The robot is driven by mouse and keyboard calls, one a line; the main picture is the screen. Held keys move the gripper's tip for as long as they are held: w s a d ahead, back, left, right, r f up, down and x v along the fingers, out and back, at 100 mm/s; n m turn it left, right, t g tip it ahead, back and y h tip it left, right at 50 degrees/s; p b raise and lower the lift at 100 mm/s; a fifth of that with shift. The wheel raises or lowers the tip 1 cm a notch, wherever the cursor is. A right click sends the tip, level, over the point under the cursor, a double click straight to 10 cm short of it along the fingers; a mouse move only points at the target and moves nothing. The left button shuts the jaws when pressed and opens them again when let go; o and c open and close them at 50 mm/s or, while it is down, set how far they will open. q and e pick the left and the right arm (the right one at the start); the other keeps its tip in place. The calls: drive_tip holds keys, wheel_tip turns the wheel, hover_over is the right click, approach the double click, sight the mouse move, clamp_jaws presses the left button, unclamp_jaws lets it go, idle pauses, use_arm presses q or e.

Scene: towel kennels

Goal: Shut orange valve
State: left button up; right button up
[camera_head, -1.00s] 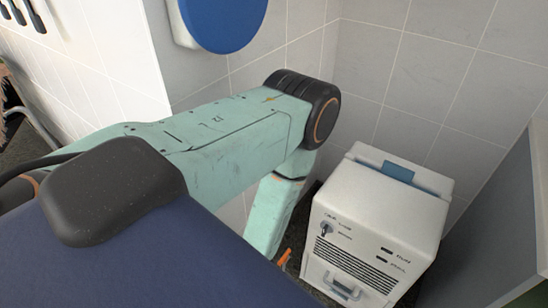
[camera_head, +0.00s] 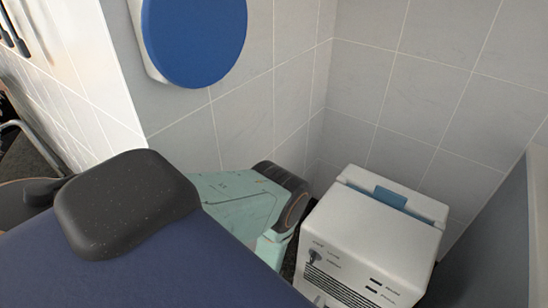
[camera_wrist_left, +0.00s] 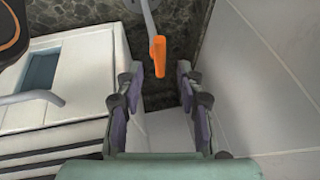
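The orange valve handle (camera_wrist_left: 159,55) shows in the left wrist view, top centre, at the end of a grey metal pipe (camera_wrist_left: 148,16). My left gripper (camera_wrist_left: 158,82) is open, with one finger on each side of the picture's centre. The orange handle appears in line with the gap between the fingertips; I cannot tell how far beyond them it is. No contact is visible. In the head view my mint-green left arm reaches down beside the white machine, and its gripper and the valve are hidden. My right gripper is in neither view.
The white machine (camera_head: 375,235) with vents and a switch stands close to the right of my left arm; its body (camera_wrist_left: 60,80) fills the wrist view's left. Tiled walls (camera_head: 420,90) close the corner. A blue round panel (camera_head: 195,40) hangs above. A grey panel (camera_head: 500,235) stands at right.

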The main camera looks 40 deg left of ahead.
use_arm(q)
drive_tip(key=shift+b+x, duration=0.85)
drive_tip(key=shift+x, duration=0.9)
clamp_jaws()
drive_tip(key=shift+w, duration=0.1)
